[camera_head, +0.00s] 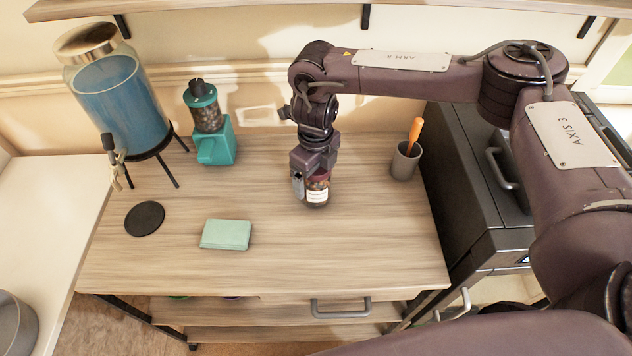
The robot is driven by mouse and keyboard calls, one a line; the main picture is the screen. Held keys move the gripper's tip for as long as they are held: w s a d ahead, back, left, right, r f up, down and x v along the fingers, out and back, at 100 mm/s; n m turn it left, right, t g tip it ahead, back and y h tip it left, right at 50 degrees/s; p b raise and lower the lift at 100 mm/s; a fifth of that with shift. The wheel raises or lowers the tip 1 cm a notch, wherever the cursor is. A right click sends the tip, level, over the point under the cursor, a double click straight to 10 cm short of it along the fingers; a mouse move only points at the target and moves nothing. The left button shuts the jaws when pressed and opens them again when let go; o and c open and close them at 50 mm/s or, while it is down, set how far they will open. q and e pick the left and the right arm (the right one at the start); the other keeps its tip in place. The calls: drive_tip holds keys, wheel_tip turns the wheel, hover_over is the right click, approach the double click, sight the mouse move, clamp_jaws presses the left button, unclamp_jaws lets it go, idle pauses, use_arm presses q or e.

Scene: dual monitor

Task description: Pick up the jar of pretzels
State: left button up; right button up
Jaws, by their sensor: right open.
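The jar (316,194) stands upright on the wooden table, with dark contents, a pale label and a reddish lid. I cannot read the label, so I cannot tell from it that these are pretzels. My right gripper (308,182) points down right over the jar's top, with one finger visible at the jar's left side. The gripper is open; the far finger and most of the lid are hidden. Whether the fingers touch the jar I cannot tell. My left gripper does not show.
A blue drink dispenser (119,103) on a stand and a teal grinder (214,140) stand at the back left. A grey cup (404,163) with an orange-handled tool is right of the jar. The front right tabletop is clear.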

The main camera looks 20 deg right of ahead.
drive_tip(key=c, duration=1.2)
drive_tip(key=shift+w+r, duration=0.1)
drive_tip(key=shift+r, duration=0.05)
